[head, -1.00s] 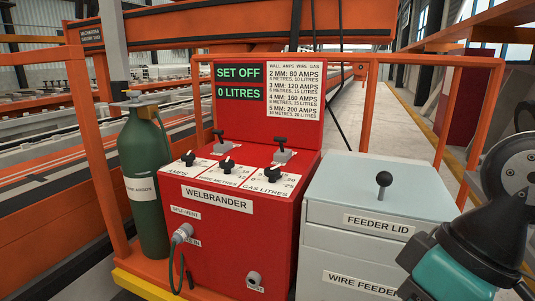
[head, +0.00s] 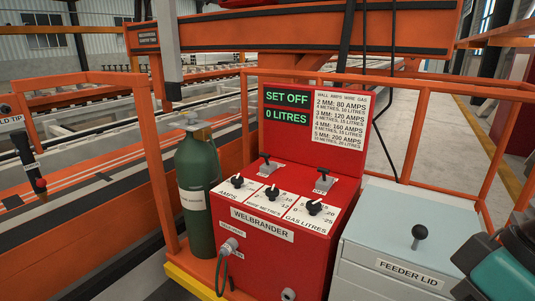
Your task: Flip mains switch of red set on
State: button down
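The red set (head: 262,238), labelled WELBRANDER, stands in the middle of the head view. Its display (head: 286,106) reads SET OFF and 0 LITRES in green. Two lever switches stand at the back of its top: a left lever switch (head: 267,166) and a right lever switch (head: 323,181). The small plate by the right one seems to read OFF; I cannot tell for sure which is the mains switch. Three black knobs sit in front of them, for amps, wire metres and gas litres. Only a teal and black part of my arm shows at the right edge; my gripper's fingertips are out of view.
A green gas cylinder (head: 196,195) stands left of the set. A pale feeder box (head: 400,235) with a black-knobbed lid stands at its right. Orange rails (head: 160,170) frame the set, and a black cable hangs behind it. A torch-like tool hangs at the far left.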

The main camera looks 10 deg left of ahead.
aim_at(266, 156)
jog(key=z, duration=0.05)
jog(key=k, duration=0.65)
jog(key=u, duration=0.8)
jog(key=i, duration=1.55)
jog(key=z, duration=0.3)
